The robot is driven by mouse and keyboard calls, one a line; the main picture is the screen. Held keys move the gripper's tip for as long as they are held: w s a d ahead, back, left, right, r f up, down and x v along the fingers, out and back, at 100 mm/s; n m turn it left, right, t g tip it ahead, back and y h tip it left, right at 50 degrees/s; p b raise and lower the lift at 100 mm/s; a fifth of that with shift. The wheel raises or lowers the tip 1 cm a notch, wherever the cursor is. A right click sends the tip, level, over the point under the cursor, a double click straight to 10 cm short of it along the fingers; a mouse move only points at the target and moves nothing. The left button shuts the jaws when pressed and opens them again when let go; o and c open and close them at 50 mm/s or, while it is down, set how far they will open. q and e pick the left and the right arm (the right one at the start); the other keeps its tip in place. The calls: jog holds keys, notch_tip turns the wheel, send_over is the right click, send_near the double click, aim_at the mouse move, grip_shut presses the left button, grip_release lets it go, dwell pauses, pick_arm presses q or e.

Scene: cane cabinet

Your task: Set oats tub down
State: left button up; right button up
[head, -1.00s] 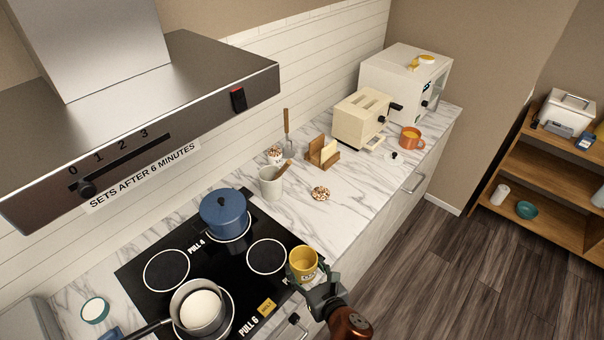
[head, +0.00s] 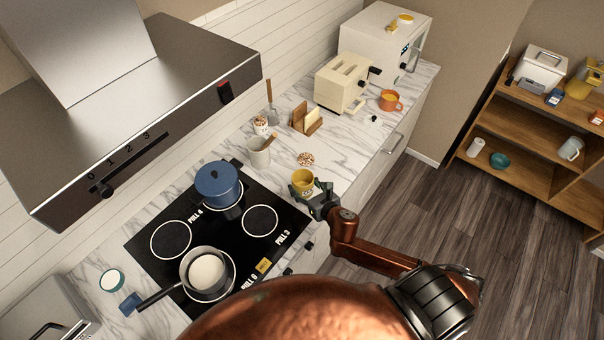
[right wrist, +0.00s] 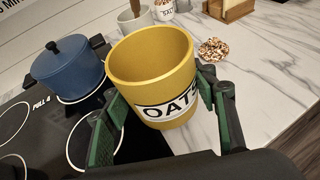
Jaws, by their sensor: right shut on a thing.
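The oats tub (head: 302,183) is a yellow open-topped cup with a white label. The label reads "OATS" in the right wrist view (right wrist: 160,80), where the tub tilts a little in the picture. My right gripper (head: 318,198) is shut on it, with green-padded fingers on both sides of the tub (right wrist: 160,118). The tub is at the counter's front edge, just right of the black hob. I cannot tell whether its base touches the marble counter (head: 345,160). My left gripper does not show.
A blue lidded pot (head: 218,186) and a pan (head: 207,272) stand on the hob (head: 180,215). Bare marble lies right of the tub.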

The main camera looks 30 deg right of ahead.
aim_at(304, 180)
jog(key=w, duration=0.1)
jog(key=w+d+f, duration=0.2)
jog(key=shift+w, duration=0.4)
jog(key=w+f, duration=0.1)
jog(key=w+d+f, duration=0.1)
jog(key=f, duration=0.1)
jog(key=w+d+f, duration=0.1)
jog(key=f, duration=0.1)
jog(key=shift+w, duration=0.25)
jog(key=shift+w+d+f, duration=0.1)
jog(key=shift+w+f, duration=0.05)
jog(key=shift+f, duration=1.65)
jog(key=shift+f, duration=0.1)
jog(key=shift+f, duration=0.15)
jog(key=o, duration=1.2)
jog(key=shift+r, duration=0.2)
jog(key=v, duration=1.2)
